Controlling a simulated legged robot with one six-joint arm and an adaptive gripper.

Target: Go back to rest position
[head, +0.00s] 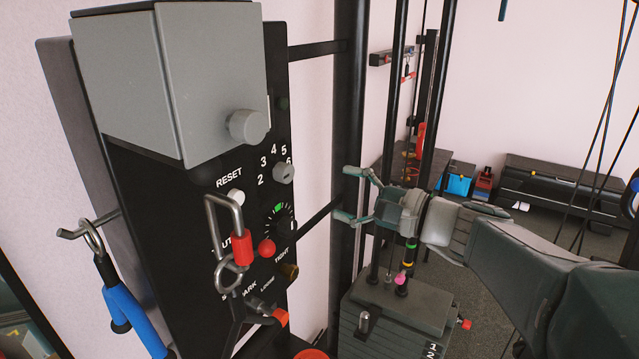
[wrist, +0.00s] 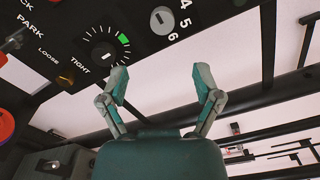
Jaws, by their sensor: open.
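My gripper (head: 350,195) is open and empty in the head view, at the end of my arm, which reaches in from the right. Its fingers point left toward the black control panel (head: 190,185), with a gap between. In the wrist view both fingers (wrist: 160,90) are spread apart with nothing between them. Beyond them the panel's dial with a green mark (wrist: 108,52) and a grey knob (wrist: 162,20) show at the top. No plates that I can make out as a crockery pile show; a dark weight stack (head: 395,315) stands below my gripper.
A grey box (head: 125,85) sits on the panel's upper part. A carabiner with a red sleeve (head: 242,247) and a blue handle (head: 138,320) hang at the panel. Black upright posts (head: 348,110) stand close behind my gripper. Dark benches (head: 555,190) line the back wall.

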